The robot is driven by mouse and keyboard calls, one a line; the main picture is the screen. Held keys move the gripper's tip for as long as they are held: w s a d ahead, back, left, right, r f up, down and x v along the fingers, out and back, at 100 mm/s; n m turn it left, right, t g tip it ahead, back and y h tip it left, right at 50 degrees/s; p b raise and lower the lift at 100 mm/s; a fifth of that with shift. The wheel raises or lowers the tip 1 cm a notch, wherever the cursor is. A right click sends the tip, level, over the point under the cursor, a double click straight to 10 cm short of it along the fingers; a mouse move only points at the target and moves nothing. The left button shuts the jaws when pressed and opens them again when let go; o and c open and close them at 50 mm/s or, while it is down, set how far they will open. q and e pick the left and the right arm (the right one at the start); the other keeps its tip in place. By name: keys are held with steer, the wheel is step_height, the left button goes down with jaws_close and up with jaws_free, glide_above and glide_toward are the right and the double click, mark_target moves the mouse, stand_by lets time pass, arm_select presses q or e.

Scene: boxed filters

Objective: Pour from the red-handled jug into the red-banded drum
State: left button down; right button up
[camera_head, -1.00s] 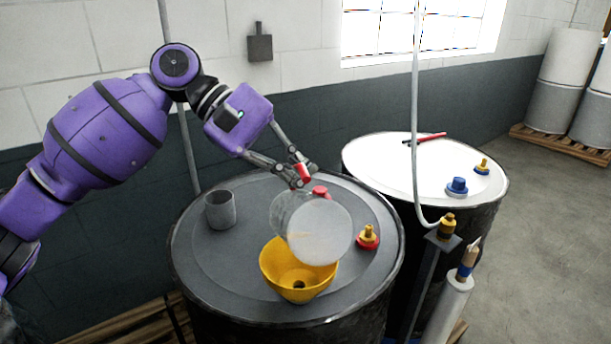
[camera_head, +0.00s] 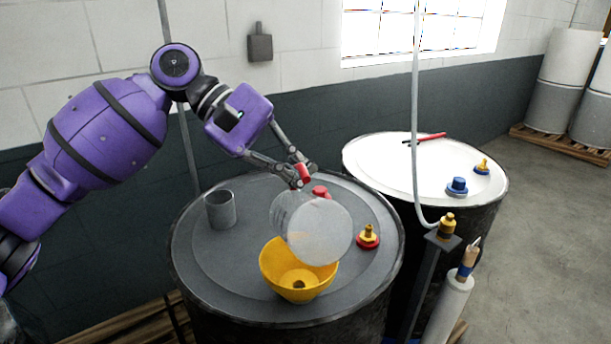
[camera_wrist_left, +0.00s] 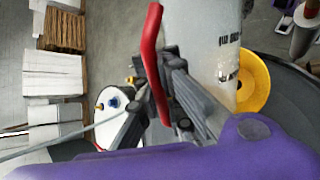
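The clear jug (camera_head: 315,228) is tipped over the yellow funnel (camera_head: 298,270), its mouth low and toward the funnel. The funnel sits on the near dark drum (camera_head: 215,275), which has red fittings on its lid. My left gripper (camera_head: 301,176) is shut on the jug's red handle (camera_head: 304,173). The handle (camera_wrist_left: 155,65) also shows between the fingers in the left wrist view, with the jug's printed wall (camera_wrist_left: 205,40) beside it. I cannot make out any liquid stream. My right gripper is not in view.
A grey cup (camera_head: 221,210) stands on the near drum's lid, left of the jug. A red and yellow fitting (camera_head: 367,237) is on its right. A white-topped drum (camera_head: 375,160) with blue fittings stands behind right. A hose (camera_head: 416,110) hangs between them.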

arm_select(q)
steer(key=shift+s+r+p, duration=0.2)
steer(key=shift+s+p, duration=0.2)
steer(key=shift+p, duration=0.1)
steer(key=shift+s+d+r+m+t+p, duration=0.15)
steer(key=shift+s+m+t+p, duration=0.15)
steer(key=shift+s+t+p, duration=0.2)
steer(key=shift+s+d+f+p, duration=0.1)
steer(key=shift+s+f+p, duration=0.1)
steer(key=shift+s+p, duration=0.1)
steer(key=shift+f+t+y, duration=0.2)
steer(key=shift+t+y, duration=0.1)
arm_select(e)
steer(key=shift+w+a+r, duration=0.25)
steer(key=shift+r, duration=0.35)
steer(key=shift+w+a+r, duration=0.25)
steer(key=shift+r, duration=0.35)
